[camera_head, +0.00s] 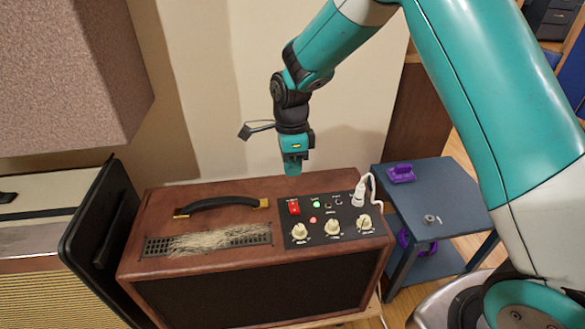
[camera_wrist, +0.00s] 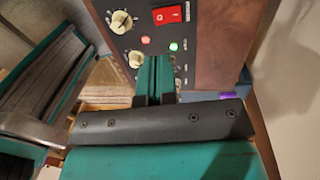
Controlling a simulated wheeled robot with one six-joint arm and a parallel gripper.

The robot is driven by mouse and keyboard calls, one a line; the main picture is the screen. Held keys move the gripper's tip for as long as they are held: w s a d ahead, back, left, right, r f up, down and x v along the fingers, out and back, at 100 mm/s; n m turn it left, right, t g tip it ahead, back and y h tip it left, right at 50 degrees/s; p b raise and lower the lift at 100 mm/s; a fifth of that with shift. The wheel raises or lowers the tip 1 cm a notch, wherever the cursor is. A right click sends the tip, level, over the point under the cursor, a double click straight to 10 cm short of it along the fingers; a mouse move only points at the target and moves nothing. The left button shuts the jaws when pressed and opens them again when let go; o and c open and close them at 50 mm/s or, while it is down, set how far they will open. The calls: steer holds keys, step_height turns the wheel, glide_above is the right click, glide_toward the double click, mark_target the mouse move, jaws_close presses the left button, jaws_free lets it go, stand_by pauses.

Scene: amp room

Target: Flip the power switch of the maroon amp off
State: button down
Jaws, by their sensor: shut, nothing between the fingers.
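The maroon amp (camera_head: 165,212) stands below my arm, with a black control panel on its top right. The red power switch (camera_head: 294,207) is at the panel's upper left; it also shows in the wrist view (camera_wrist: 167,14), marked O and I. A green light (camera_head: 317,205) and a red light (camera_head: 313,220) glow on the panel. My gripper (camera_head: 292,170) is shut and empty, pointing down above the amp's back edge near the switch. In the wrist view, its fingers (camera_wrist: 154,75) cover part of the panel. It appears apart from the switch.
Cream knobs (camera_head: 333,227) line the panel front, and a white plug with cable (camera_head: 360,192) stands at its right. A black handle (camera_head: 221,203) is left. A blue-grey side table (camera_head: 455,195) holds a purple object (camera_head: 401,173). Another amp (camera_head: 40,240) stands left.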

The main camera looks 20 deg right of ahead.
mark_target(294, 210)
steer(key=f+b, duration=0.1)
steer(key=f, duration=0.2)
steer(key=s+f+b, duration=0.1)
steer(key=f, duration=0.3)
steer(key=f+b, duration=0.1)
steer(key=f, duration=0.2)
steer(key=shift+s+a+f, duration=0.15)
steer(key=shift+f, duration=0.1)
